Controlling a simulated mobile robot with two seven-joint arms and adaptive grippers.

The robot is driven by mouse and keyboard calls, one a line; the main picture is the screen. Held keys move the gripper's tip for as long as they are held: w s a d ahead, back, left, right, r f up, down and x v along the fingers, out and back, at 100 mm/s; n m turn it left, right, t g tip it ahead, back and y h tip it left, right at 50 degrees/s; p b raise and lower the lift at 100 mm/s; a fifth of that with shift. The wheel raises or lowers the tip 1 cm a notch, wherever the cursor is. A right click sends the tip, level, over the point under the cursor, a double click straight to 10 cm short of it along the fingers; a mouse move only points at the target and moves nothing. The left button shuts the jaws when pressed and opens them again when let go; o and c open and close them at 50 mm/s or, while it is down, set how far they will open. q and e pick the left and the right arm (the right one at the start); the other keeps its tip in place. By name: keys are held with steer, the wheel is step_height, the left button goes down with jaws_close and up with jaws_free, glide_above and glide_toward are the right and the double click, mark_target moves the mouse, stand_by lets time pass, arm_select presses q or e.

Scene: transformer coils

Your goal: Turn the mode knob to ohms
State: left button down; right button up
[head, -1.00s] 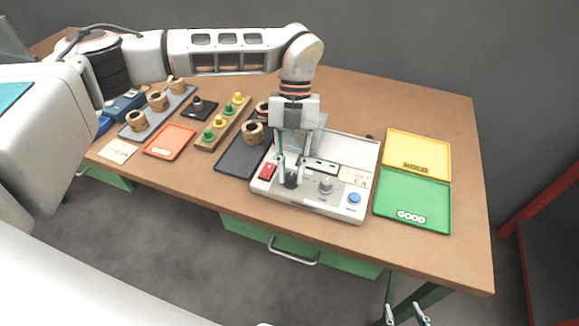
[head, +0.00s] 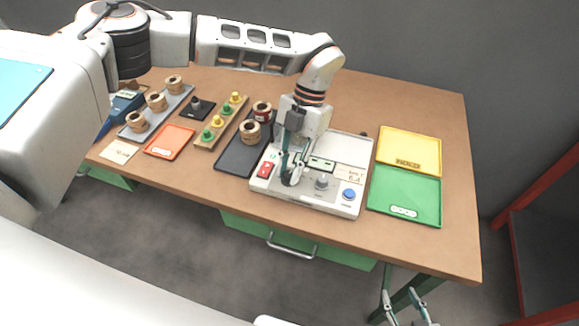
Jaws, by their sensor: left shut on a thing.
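The white tester (head: 262,186) stands at the front of the table, with a small display, a red rocker switch (head: 265,170), a grey knob (head: 322,181) and a blue button (head: 348,194) on its panel. My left gripper (head: 291,178) reaches down from above and is shut on the dark knob between the red switch and the grey knob. Its fingers hide most of that knob, and I cannot read the knob's setting or labels. My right gripper (head: 408,312) shows at the bottom edge, below the table's front, with its fingers apart and empty.
A yellow tray (head: 408,146) and a green tray (head: 405,190) lie right of the tester. A dark tray (head: 236,158) with coils is on its left. Farther left are a rack of coloured pegs (head: 208,142), an orange tray (head: 170,141) and a grey coil holder (head: 178,108).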

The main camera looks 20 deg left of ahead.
arm_select(q)
steer(key=c, duration=1.9)
jaws_free()
steer(key=shift+r, duration=0.1)
steer(key=v, duration=1.2)
steer(key=shift+s, duration=0.1)
